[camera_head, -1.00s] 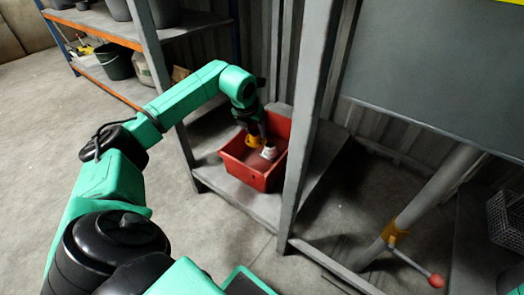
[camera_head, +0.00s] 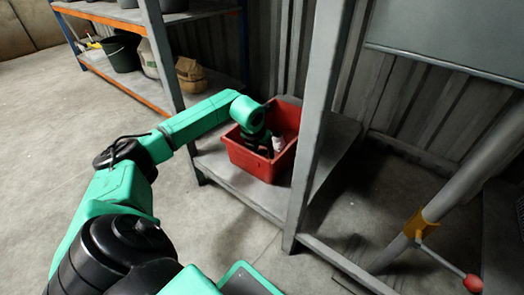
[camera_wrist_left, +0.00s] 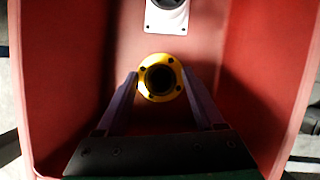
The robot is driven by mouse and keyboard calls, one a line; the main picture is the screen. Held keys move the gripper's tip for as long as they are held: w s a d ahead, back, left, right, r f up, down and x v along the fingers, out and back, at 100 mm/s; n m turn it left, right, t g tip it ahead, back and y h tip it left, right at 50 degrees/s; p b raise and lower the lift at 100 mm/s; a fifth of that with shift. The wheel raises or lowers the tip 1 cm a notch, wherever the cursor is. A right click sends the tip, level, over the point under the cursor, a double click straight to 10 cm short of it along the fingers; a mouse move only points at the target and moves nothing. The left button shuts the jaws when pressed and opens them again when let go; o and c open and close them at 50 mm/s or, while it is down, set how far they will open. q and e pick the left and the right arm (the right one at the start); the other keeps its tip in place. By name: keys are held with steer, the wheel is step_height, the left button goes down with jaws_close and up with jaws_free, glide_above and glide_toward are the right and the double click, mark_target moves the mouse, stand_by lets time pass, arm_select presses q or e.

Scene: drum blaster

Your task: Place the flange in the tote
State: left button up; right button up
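The flange (camera_wrist_left: 160,77) is a yellow ring with small bolt holes and a dark centre. In the left wrist view it sits between the two fingertips of my left gripper (camera_wrist_left: 160,74), which touch its sides. In the head view my left gripper (camera_head: 264,150) reaches down inside the red tote (camera_head: 250,165), and the flange is hidden there. The tote's red walls (camera_wrist_left: 75,60) surround the gripper in the wrist view. I cannot tell whether the flange touches the tote floor. My right gripper is not in view.
The tote stands on a low grey shelf (camera_head: 245,193) beside a grey upright (camera_head: 308,130). A black bucket (camera_head: 122,53) stands on another shelf.

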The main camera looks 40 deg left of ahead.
arm_select(q)
steer(key=shift+r, duration=0.15)
steer(key=p+v, duration=0.6)
steer(key=v, duration=0.6)
steer(key=shift+p, duration=0.35)
